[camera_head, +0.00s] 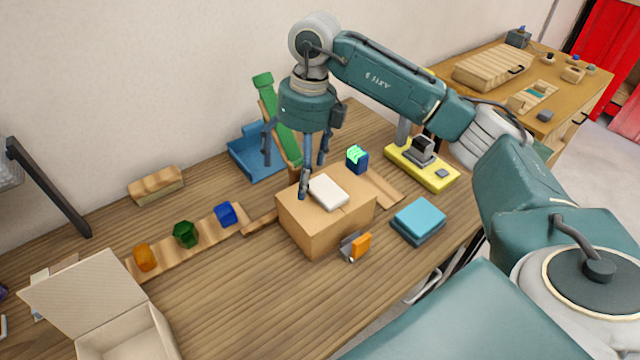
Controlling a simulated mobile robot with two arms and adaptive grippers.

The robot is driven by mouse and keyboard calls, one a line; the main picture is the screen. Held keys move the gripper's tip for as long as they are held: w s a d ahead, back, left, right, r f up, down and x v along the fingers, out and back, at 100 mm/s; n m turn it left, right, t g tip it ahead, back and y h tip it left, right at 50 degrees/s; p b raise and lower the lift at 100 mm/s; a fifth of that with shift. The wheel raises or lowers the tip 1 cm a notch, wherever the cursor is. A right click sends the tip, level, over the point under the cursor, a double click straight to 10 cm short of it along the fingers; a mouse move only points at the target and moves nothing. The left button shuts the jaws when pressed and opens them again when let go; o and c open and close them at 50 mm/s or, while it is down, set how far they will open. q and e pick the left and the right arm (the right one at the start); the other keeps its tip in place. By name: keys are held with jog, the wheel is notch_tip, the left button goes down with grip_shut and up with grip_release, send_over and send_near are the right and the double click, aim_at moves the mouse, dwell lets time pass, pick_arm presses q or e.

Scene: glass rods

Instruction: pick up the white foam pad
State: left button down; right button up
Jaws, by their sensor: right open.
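The white foam pad (328,191) lies flat on top of a tan box (306,229) near the middle of the wooden table. My right gripper (303,180) hangs over the box, pointing down, with its fingers spread open. One finger comes down at the pad's left edge, and another is behind the pad. I cannot tell whether any finger touches the pad. The gripper holds nothing. My left gripper does not show.
A blue tray (252,160) and green piece (283,130) stand behind the gripper. A dark blue cube (357,160), yellow base (427,168), teal block (419,219) and small orange piece (361,246) surround the box. An open carton (105,310) stands front left.

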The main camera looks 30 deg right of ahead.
jog(key=d+r+h, duration=0.1)
jog(key=d+h, duration=0.1)
jog(key=d, duration=0.3)
jog(key=m+p, duration=0.1)
jog(key=p, duration=0.1)
send_over(322, 192)
notch_tip(322, 192, down, 4)
jog(key=shift+f, duration=0.1)
notch_tip(322, 192, down, 5)
jog(key=p, duration=0.3)
jog(key=shift+f, duration=0.4)
jog(key=c, duration=1)
